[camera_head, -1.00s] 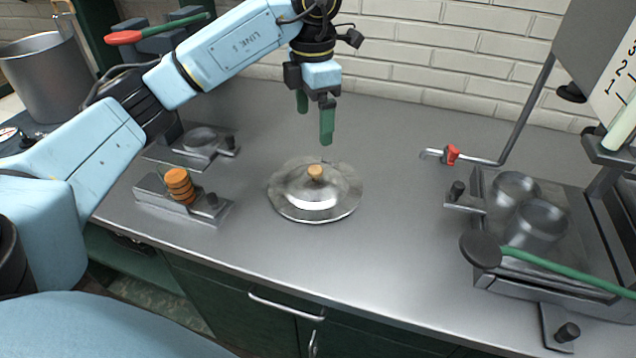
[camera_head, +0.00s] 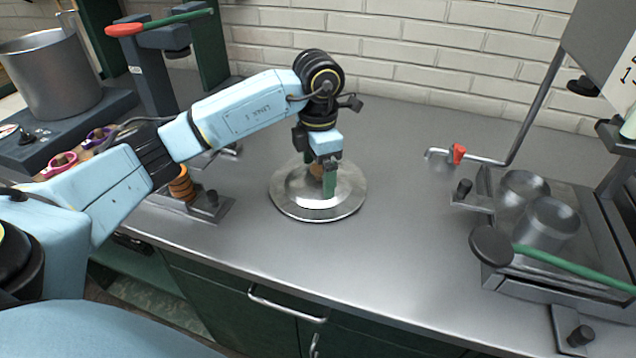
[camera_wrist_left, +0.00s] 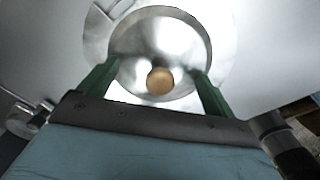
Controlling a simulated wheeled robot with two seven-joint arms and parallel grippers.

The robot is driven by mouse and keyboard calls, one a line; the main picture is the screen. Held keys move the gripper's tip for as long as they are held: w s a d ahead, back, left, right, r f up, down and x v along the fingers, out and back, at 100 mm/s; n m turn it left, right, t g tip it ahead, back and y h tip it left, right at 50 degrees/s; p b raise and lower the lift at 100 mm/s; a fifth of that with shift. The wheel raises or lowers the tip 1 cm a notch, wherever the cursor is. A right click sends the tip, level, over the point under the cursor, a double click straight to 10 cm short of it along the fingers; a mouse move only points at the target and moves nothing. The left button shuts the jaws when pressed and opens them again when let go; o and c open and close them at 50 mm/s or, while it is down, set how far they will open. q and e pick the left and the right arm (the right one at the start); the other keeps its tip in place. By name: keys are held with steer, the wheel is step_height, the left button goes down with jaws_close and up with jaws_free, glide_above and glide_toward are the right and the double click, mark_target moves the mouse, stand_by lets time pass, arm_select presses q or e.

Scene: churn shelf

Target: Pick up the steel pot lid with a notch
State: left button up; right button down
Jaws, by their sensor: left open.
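The steel pot lid (camera_head: 290,200) is a round, shiny disc lying flat on the steel counter, with a tan knob (camera_head: 316,171) at its centre. My left gripper (camera_head: 318,180) is low over the lid, fingers pointing down, with the green fingertips around the knob's height. In the left wrist view the gripper (camera_wrist_left: 155,85) is open, its green fingers on both sides of the tan knob (camera_wrist_left: 160,80) with space between. The lid (camera_wrist_left: 222,50) fills the middle of that view, and a notch shows at its upper left rim. My right gripper is not in view.
A fixture with orange rings (camera_head: 181,186) stands left of the lid under my arm. A tray with two steel cups (camera_head: 548,228) and a green-handled lever stands at right. A large pot (camera_head: 50,75) stands at back left. The counter right of the lid is clear.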

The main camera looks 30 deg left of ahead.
arm_select(q)
steer(key=c, duration=0.6)
steer(key=shift+s, duration=0.1)
steer(key=c, duration=1.2)
steer(key=shift+f, duration=0.1)
jaws_close()
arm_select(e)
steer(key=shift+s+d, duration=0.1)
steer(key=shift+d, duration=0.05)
